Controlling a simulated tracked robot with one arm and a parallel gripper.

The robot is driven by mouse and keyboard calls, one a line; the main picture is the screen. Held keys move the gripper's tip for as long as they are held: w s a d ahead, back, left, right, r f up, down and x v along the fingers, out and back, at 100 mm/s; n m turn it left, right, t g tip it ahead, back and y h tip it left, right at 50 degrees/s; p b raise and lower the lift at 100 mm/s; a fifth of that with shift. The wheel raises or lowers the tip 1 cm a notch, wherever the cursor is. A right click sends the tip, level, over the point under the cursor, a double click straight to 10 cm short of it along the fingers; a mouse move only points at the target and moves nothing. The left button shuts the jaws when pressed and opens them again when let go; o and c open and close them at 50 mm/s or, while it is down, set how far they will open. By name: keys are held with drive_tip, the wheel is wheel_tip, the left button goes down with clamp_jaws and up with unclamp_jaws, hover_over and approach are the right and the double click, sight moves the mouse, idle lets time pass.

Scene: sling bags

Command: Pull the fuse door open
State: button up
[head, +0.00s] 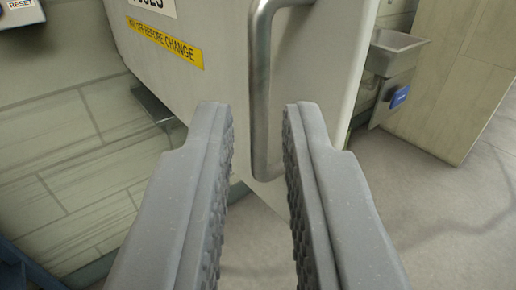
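The fuse door (225,75) is a pale panel in the upper middle of the head view, with a yellow label and part of a white sign reading like "FUSES". Its metal bar handle (260,95) runs up and down near the door's right side and bends at its lower end. My gripper (258,108) is open, with its two grey ridged fingers apart. The handle shows in the gap between the fingertips, nearer the left one. I cannot tell whether the fingertips reach as far as the handle. The door's top is out of view.
A metal basin-like box (398,50) with a blue item (399,97) is at the right, beside a tall beige panel (460,70). A small unit marked "RESET" (20,10) is at the upper left. Grey floor (450,220) is clear at the lower right.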

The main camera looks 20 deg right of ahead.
drive_tip(key=shift+b+v, duration=0.3)
drive_tip(key=shift+v, duration=2.45)
drive_tip(key=w+d+r+m+t+y+b, duration=0.15)
drive_tip(key=w+r+y, duration=0.25)
drive_tip(key=w+r, duration=0.5)
drive_tip(key=w+d+r+n+g+y+b, duration=0.15)
drive_tip(key=w+r+y, duration=0.25)
drive_tip(key=w+r, duration=0.55)
drive_tip(key=s+d+r+n+t+y+b, duration=0.1)
drive_tip(key=s+d+r+y+b, duration=0.1)
drive_tip(key=d+r, duration=0.35)
drive_tip(key=s+d+r+n+y+b, duration=0.1)
drive_tip(key=d+r+y, duration=0.15)
drive_tip(key=r, duration=0.65)
drive_tip(key=s+d+r+g+h+b, duration=0.1)
drive_tip(key=s+d+h, duration=0.1)
drive_tip(key=s+d, duration=0.3)
drive_tip(key=s+d+r+n+h+b, duration=0.1)
drive_tip(key=s+d, duration=0.4)
drive_tip(key=d, duration=0.6)
drive_tip(key=s+d+r+n+g+h+b, duration=0.1)
drive_tip(key=s+d+r+h, duration=0.1)
drive_tip(key=s+d, duration=0.3)
drive_tip(key=d+h, duration=0.1)
drive_tip(key=d, duration=0.2)
drive_tip(key=shift+s+d+r+g, duration=0.15)
drive_tip(key=shift+d+r+g, duration=0.15)
drive_tip(key=shift+d+r, duration=0.1)
